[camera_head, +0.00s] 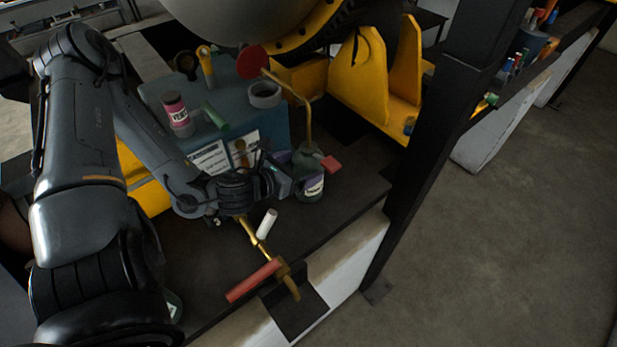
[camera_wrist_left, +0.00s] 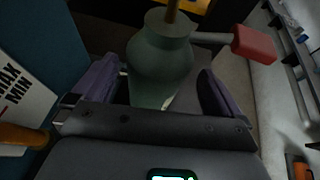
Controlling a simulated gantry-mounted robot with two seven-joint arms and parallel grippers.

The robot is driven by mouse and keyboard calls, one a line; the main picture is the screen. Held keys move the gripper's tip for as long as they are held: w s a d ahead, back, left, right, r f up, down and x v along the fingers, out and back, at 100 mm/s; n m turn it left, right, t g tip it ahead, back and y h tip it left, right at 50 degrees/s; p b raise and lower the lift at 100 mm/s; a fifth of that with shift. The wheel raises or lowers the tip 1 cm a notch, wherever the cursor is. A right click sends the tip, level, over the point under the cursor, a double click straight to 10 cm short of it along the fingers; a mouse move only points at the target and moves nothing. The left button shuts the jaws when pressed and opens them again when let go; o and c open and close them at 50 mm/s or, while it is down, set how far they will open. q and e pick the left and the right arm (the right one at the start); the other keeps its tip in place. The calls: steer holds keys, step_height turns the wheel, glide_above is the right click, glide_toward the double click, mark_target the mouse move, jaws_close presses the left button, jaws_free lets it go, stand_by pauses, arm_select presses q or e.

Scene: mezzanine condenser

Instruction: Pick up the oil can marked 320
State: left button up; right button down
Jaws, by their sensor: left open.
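A dark green, rounded oil can (camera_head: 308,164) stands on the dark deck beside the blue box, with a pale label low on its side. I cannot read the number. It also shows in the left wrist view (camera_wrist_left: 160,62), with a brass-coloured stem at its top. My left gripper (camera_head: 296,172) is open at the can. In the left wrist view its purple-padded fingers (camera_wrist_left: 157,90) lie on either side of the can's lower body, with a gap on the right. The gripper hides part of the can. My right gripper is out of view.
A blue box (camera_head: 268,128) carries a red-labelled jar (camera_head: 176,112), a tape roll (camera_head: 264,94) and a green cylinder (camera_head: 215,116). A red-handled brass valve (camera_head: 255,280) and white cylinder (camera_head: 267,223) lie in front. A black post (camera_head: 425,140) stands right.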

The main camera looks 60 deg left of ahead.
arm_select(q)
steer(key=shift+w+a+f+b, duration=0.25)
steer(key=shift+w+f+b, duration=0.15)
steer(key=shift+r+p+x, duration=0.25)
steer(key=shift+p+x, duration=0.95)
steer(key=shift+p, duration=0.05)
steer(key=shift+w+a+f, duration=0.2)
steer(key=shift+w+f, duration=0.15)
steer(key=shift+w, duration=0.15)
steer(key=shift+c, duration=0.2)
steer(key=shift+c, duration=1.1)
steer(key=c, duration=1.4)
steer(key=shift+r, duration=0.1)
steer(key=shift+c, duration=0.8)
steer(key=shift+r, duration=0.15)
